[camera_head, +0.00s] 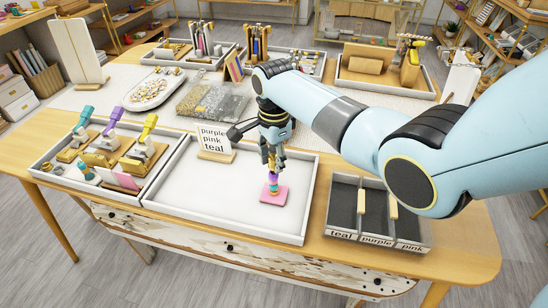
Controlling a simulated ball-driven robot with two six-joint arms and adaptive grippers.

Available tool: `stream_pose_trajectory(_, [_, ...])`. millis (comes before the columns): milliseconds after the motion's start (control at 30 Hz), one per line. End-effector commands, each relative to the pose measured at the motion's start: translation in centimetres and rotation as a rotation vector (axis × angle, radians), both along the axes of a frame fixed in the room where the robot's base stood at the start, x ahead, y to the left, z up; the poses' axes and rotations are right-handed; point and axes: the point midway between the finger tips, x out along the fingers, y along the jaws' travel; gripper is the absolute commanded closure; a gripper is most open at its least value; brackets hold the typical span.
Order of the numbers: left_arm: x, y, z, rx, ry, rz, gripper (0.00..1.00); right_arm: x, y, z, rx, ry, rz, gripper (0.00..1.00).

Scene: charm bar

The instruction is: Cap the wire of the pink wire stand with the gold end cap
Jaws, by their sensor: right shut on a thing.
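The pink wire stand (267,196) sits in the right part of the large white tray. A short stack of charms (272,181) with purple and teal parts stands upright over its base; the wire itself is hidden. My right gripper (272,158) points down directly above this stack and is shut on a small gold piece, which looks like the gold end cap (271,164). The fingers largely hide the cap, and I cannot tell whether it touches the wire. My left gripper is not in view.
A sign (214,140) reading purple, pink, teal stands at the tray's back left. A tray (50,163) of colored-handled holders stands left. A labelled three-part box (375,238) stands right. The white tray's front left (200,190) is clear.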

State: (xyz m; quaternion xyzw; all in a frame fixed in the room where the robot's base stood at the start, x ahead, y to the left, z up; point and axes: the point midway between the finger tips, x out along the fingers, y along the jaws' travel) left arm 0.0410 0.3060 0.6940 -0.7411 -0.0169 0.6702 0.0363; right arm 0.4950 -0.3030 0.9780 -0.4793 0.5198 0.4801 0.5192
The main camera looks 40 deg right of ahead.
Motion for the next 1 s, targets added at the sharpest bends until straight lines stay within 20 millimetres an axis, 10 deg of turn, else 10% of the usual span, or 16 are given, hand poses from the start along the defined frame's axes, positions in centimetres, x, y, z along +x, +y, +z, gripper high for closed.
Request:
stream_pose_trajectory(833, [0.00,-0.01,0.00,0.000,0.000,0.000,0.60,0.05,0.01,-0.43,0.000,-0.001,0.000,0.98])
stream_pose_trajectory(867, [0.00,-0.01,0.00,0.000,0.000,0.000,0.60,0.05,0.01,-0.43,0.000,-0.001,0.000,0.68])
stream_pose_trajectory(1000, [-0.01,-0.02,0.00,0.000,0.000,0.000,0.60,0.05,0.01,-0.43,0.000,-0.001,0.000,0.50])
